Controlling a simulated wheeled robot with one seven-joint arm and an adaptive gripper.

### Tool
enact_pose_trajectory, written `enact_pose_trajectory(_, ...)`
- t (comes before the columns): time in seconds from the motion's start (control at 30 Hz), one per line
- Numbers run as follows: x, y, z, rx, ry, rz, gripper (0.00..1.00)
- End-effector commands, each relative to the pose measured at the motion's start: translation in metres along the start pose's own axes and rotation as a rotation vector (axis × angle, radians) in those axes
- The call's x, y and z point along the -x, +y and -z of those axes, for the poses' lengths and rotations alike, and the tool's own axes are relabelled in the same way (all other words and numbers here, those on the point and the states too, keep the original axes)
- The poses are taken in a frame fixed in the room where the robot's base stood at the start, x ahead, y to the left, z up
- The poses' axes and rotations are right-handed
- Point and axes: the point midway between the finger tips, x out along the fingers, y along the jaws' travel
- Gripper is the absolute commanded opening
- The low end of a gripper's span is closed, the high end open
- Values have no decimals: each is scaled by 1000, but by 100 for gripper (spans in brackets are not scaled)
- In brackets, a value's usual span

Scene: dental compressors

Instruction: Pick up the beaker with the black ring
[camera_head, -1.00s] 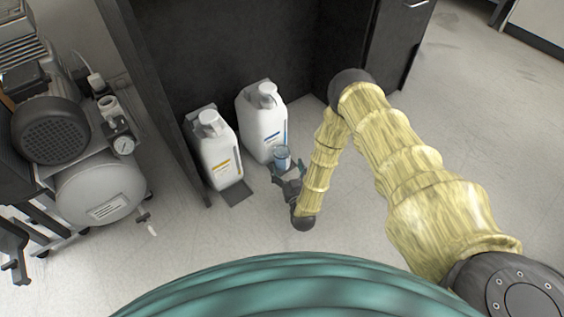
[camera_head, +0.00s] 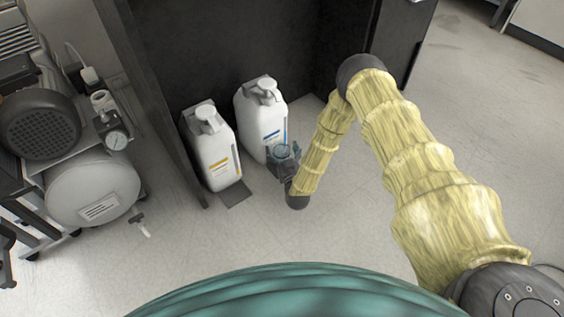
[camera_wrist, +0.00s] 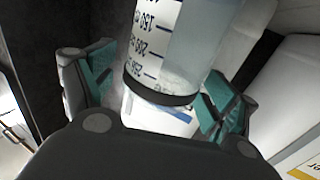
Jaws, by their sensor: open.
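The beaker (camera_wrist: 185,50) is clear, with dark volume marks and a black ring round its lower end. In the wrist view it stands between the two teal-padded fingers of my gripper (camera_wrist: 158,98), which are open with a gap on each side. In the head view the beaker (camera_head: 284,152) is small and bluish, at the front of the right white bottle. My gripper (camera_head: 283,160) is around it there, and partly hides it.
Two white pump bottles stand in the dark cabinet's open bay, a yellow-labelled one (camera_head: 215,155) and a blue-labelled one (camera_head: 258,115) close behind the beaker. A compressor (camera_head: 90,185) stands at the left. The floor (camera_head: 230,230) in front is clear.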

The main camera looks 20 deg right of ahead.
Motion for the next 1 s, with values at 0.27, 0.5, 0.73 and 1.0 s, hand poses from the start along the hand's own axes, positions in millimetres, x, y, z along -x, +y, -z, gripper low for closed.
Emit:
enact_pose_trajectory(0.27,-2,0,0,0,-1,0,83)
enact_pose_trajectory(0.5,-2,0,0,0,-1,0,39)
enact_pose_trajectory(0.73,-2,0,0,-1,-1,0,22)
enact_pose_trajectory(1.0,-2,0,9,-1,0,0,22)
